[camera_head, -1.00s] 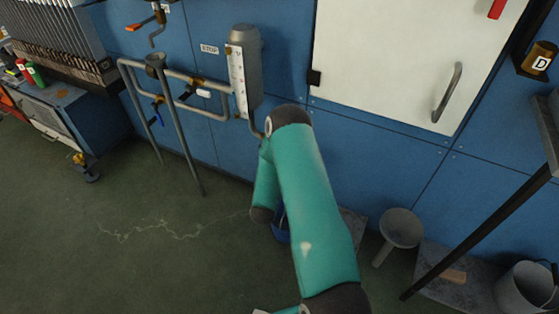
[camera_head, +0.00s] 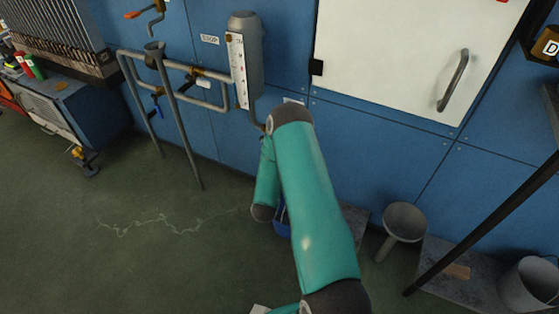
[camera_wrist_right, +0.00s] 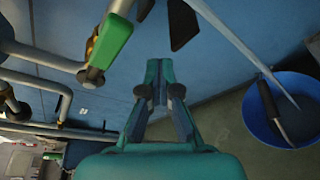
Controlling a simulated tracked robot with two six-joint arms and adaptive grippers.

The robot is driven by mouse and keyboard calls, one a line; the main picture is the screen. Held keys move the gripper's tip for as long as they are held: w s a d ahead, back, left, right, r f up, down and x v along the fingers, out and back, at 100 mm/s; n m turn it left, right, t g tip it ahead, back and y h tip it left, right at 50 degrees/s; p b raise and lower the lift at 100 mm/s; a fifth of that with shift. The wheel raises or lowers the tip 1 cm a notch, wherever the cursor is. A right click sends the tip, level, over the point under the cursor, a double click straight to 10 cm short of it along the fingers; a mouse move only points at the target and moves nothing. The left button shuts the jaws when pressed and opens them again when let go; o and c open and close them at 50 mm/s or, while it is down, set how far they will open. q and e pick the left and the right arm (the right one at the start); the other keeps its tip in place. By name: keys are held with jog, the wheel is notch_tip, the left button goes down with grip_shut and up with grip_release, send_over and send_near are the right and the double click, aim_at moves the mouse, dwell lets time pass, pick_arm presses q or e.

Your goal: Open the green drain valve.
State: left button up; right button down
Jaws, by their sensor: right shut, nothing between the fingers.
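The drain valve's green handle (camera_wrist_right: 110,41) is in the right wrist view at upper left, on a brass fitting (camera_wrist_right: 91,74) of a grey pipe. My right gripper (camera_wrist_right: 159,66) is shut and empty. In that picture its fingertips are to the right of and below the green handle, apart from it. In the head view my right arm reaches toward the blue wall, and its gripper is hidden. I cannot make out the green handle there. My left gripper is not in view.
A blue bucket (camera_wrist_right: 262,126) holding a dark-handled tool stands right of the gripper in the wrist view. In the head view, a grey gauge cylinder (camera_head: 247,48) and pipes (camera_head: 205,103) line the wall. A stool (camera_head: 405,221) and grey bucket (camera_head: 520,290) stand at right.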

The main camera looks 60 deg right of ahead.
pick_arm(q)
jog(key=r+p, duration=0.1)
jog(key=p, duration=0.2)
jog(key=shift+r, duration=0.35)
pick_arm(e)
jog(key=a+r, duration=0.2)
jog(key=a, duration=0.7)
jog(key=shift+a, duration=0.35)
jog(key=shift+r, duration=0.1)
jog(key=shift+w, duration=0.1)
